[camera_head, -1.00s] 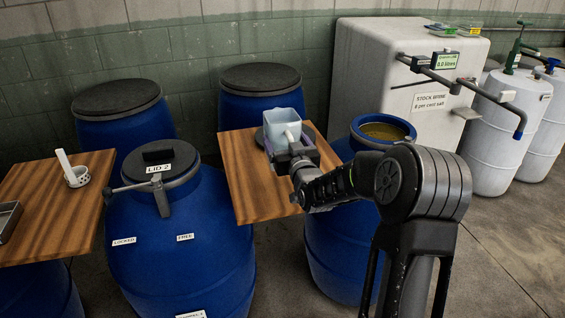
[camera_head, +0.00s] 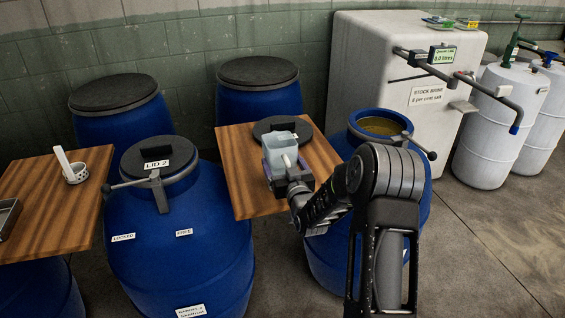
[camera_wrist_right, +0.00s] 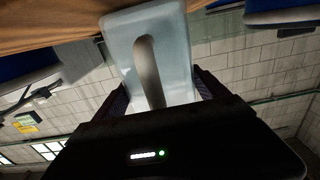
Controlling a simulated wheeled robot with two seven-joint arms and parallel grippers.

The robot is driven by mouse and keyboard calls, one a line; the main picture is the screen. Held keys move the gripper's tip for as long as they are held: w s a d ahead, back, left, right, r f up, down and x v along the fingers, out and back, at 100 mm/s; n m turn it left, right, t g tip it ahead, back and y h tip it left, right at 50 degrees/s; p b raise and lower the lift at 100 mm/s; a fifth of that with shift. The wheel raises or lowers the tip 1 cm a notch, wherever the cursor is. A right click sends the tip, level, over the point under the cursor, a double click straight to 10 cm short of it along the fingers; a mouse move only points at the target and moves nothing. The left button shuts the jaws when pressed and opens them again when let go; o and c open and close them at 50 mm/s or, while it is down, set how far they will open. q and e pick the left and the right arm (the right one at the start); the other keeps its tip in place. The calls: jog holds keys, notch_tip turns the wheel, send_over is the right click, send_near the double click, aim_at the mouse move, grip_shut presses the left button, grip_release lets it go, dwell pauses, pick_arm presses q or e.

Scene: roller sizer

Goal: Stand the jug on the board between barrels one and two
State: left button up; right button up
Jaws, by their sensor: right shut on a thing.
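The jug (camera_head: 280,149) is a pale, translucent square container, upright, over the wooden board (camera_head: 240,175) between the two barrels. My right gripper (camera_head: 286,173) is shut on its handle side, on the side nearest me. In the right wrist view the jug (camera_wrist_right: 122,45) fills the middle, with its handle between the fingers and the board (camera_wrist_right: 50,25) close by at upper left. I cannot tell whether its base touches the board. Barrel two (camera_head: 175,235) is closed by lid 2 (camera_head: 158,160). The open barrel (camera_head: 420,190) on the right holds brownish liquid. My left gripper is out of view.
A dark round lid (camera_head: 283,124) lies on the board behind the jug. The white brine tank (camera_head: 390,50) has a jutting pipe (camera_head: 490,88). The board's front left part is bare.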

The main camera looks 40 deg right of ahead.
jog(key=shift+f+b, duration=0.2)
jog(key=shift+b, duration=0.1)
jog(key=o, duration=2)
jog(key=shift+r, duration=0.1)
jog(key=shift+r+p, duration=0.25)
jog(key=shift+p, duration=0.15)
jog(key=b+v, duration=0.2)
jog(key=v, duration=1)
jog(key=shift+f, duration=0.1)
